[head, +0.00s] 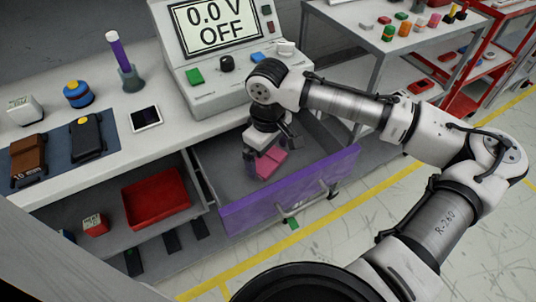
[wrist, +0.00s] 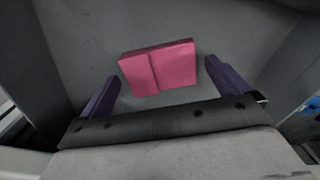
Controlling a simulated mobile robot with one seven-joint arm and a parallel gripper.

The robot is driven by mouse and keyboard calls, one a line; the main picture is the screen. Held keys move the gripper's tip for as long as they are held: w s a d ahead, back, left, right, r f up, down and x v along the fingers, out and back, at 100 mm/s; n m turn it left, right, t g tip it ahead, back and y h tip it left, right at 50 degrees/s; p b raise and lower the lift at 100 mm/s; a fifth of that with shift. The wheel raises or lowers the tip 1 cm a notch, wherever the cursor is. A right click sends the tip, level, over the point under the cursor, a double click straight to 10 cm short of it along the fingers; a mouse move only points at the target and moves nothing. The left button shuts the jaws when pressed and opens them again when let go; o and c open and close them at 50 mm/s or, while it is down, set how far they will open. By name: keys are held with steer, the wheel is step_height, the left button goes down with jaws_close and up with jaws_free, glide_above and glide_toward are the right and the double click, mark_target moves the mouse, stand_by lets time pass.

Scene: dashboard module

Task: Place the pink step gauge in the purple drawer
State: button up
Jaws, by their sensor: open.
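The pink step gauge (head: 270,164) lies on the grey floor of the open purple drawer (head: 290,190). In the wrist view the pink step gauge (wrist: 158,68) is a block with a step line across it, lying just beyond and between my finger tips. My gripper (head: 257,160) reaches down into the drawer from above. Its two purple fingers are spread apart in the wrist view (wrist: 162,80), and nothing is held between them. The gauge's underside is hidden.
A shelf with a red tray (head: 156,196) is left of the drawer. The bench (head: 185,115) above holds a meter (head: 218,50), a phone-like device (head: 145,118) and other tools. A grey cart (head: 385,30) stands at the back right. The drawer floor around the gauge is clear.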

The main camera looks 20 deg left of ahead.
mark_target(268, 160)
step_height(268, 160, up, 11)
stand_by(0.3)
